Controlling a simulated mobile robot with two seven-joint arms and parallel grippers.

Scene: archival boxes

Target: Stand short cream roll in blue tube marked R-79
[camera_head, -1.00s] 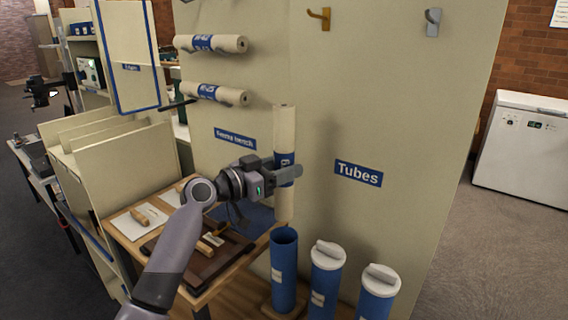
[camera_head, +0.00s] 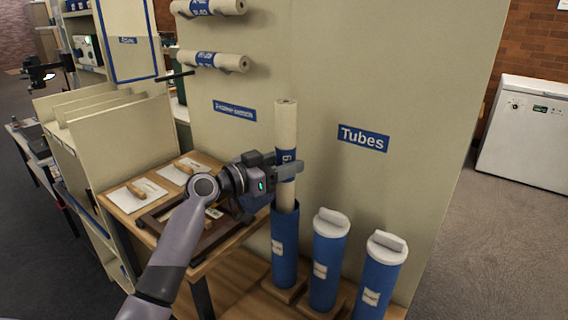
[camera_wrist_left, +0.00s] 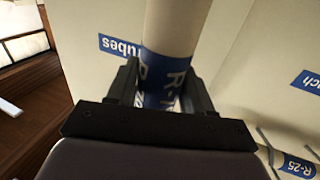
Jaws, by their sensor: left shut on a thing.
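A cream roll (camera_head: 286,126) with a blue label band stands upright in the grip of my left gripper (camera_head: 287,174). The jaws are shut on the roll at its band. In the left wrist view the roll (camera_wrist_left: 174,28) runs between the two fingers, and its blue band shows part of an "R-" mark. The roll's lower end is at the mouth of the open blue tube (camera_head: 285,248) and appears to be just inside it. The tube's label is too small to read. My right gripper is not in view.
Two blue tubes with white caps (camera_head: 326,262) (camera_head: 380,278) stand to the right of the open one. A "Tubes" sign (camera_head: 363,138) is on the panel behind. Two cream rolls (camera_head: 213,60) lie on pegs at upper left. A wooden bench (camera_head: 190,215) stands left.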

